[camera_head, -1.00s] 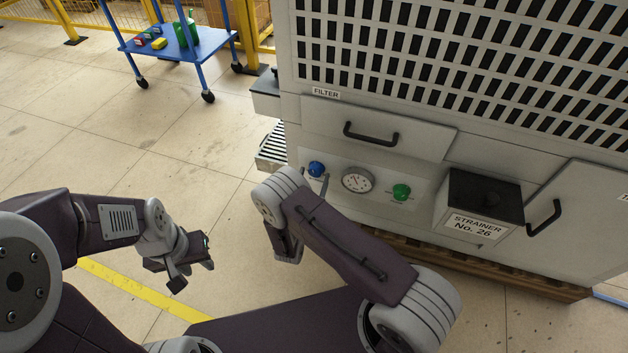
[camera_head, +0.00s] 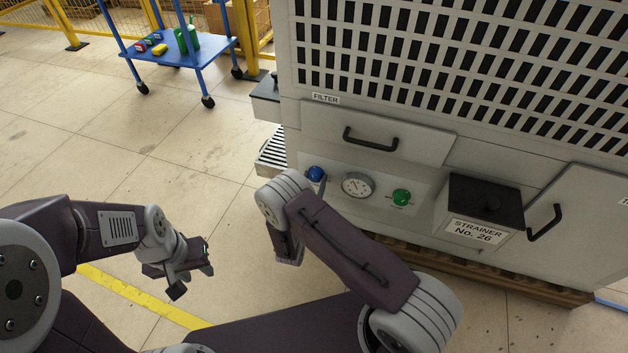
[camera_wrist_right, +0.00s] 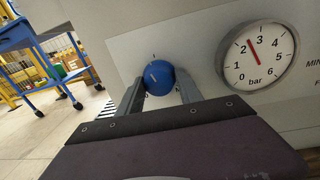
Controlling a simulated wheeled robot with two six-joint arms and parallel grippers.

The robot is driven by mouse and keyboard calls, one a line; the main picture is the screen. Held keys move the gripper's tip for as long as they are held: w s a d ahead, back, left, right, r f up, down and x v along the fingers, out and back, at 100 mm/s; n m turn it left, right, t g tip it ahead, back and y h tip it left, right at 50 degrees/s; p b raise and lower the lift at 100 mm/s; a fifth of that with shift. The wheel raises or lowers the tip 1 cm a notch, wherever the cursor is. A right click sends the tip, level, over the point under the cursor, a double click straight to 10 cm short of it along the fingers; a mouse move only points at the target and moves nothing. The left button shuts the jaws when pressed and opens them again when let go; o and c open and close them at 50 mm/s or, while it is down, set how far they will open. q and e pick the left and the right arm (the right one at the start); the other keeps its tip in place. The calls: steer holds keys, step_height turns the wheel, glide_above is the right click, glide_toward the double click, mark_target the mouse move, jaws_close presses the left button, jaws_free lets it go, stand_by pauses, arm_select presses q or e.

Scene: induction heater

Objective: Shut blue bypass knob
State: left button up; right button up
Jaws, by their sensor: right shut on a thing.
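The blue bypass knob (camera_head: 315,174) is on the lower left of the machine's front panel. It shows large in the right wrist view (camera_wrist_right: 158,77), a round blue knob with a short white mark on its face. My right gripper (camera_wrist_right: 161,88) is shut on this knob, one finger on each side. In the head view my right arm hides most of that gripper. My left gripper (camera_head: 207,257) hangs over open floor at the left, away from the panel. Its finger gap is unclear.
A round pressure gauge (camera_wrist_right: 259,57) sits right of the knob, its needle between 2 and 3 bar. Further right are a green knob (camera_head: 401,197) and the strainer box (camera_head: 481,205). A filter drawer (camera_head: 372,134) is above. A blue cart (camera_head: 180,50) stands far back left.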

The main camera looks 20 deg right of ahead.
steer(key=n+p, duration=0.2)
steer(key=shift+w+a+r+n, duration=0.1)
steer(key=shift+a+r+n, duration=0.05)
steer(key=shift+r+n, duration=0.15)
steer(key=shift+n+p, duration=0.45)
steer(key=shift+n, duration=0.45)
steer(key=n+p, duration=0.1)
steer(key=n, duration=0.2)
steer(key=shift+g, duration=0.4)
steer(key=n+p, duration=0.1)
steer(key=n, duration=0.4)
steer(key=shift+n+p, duration=0.3)
steer(key=shift+p, duration=0.05)
steer(key=n+g, duration=0.1)
steer(key=n, duration=0.2)
steer(key=shift+w+a+f+h, duration=0.1)
steer(key=shift+h, duration=0.3)
steer(key=n, duration=0.3)
steer(key=shift+n+h, duration=0.3)
steer(key=shift+n, duration=1.3)
